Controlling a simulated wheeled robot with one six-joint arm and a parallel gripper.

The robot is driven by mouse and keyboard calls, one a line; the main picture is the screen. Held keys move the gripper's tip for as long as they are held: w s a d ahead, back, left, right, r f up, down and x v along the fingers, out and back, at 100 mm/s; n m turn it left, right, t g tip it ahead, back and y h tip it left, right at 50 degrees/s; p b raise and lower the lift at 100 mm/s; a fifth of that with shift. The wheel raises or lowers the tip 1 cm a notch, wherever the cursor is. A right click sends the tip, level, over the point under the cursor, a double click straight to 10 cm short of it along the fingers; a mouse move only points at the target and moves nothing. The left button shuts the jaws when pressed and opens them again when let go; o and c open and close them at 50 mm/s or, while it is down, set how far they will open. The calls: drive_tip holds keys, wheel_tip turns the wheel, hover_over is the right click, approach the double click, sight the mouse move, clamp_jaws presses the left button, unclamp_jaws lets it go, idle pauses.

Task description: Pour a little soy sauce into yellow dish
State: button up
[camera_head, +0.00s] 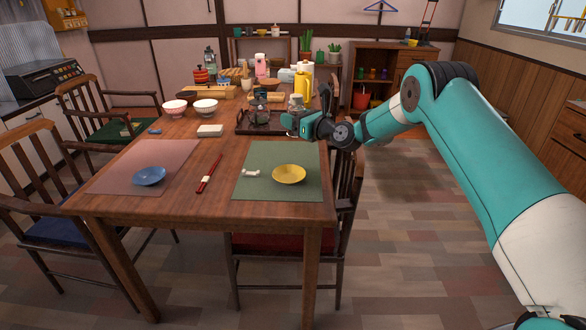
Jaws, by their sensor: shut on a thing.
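The yellow dish (289,174) sits empty on the green placemat (247,188) at the right front of the table. My gripper (290,122) is over the table's right side, beyond the green placemat and by the dark tray (243,128). It is shut on a small container (296,102), whose pale top shows just above the gripper. The gripper hides most of the container, so I cannot tell for sure that it is the soy sauce. A dark glass vessel (261,113) stands on the tray, left of the gripper.
A white chopstick rest (251,173) lies left of the yellow dish. Red chopsticks (209,174) and a blue dish (149,176) are farther left. Bowls (205,107) and several bottles crowd the table's back. A chair (345,185) stands at the right edge.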

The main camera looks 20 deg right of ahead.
drive_tip(key=d+f+m+h+p, duration=0.1)
drive_tip(key=f, duration=0.2)
drive_tip(key=d+f+m+t+h+p, duration=0.1)
drive_tip(key=d+f, duration=0.1)
drive_tip(key=f, duration=0.1)
drive_tip(key=d+f+t+h+p, duration=0.1)
drive_tip(key=f+h, duration=0.1)
drive_tip(key=f, duration=0.1)
drive_tip(key=shift+w+d+f+m, duration=0.1)
drive_tip(key=shift+w+d+m, duration=0.2)
drive_tip(key=shift+m, duration=0.1)
drive_tip(key=shift+a, duration=0.15)
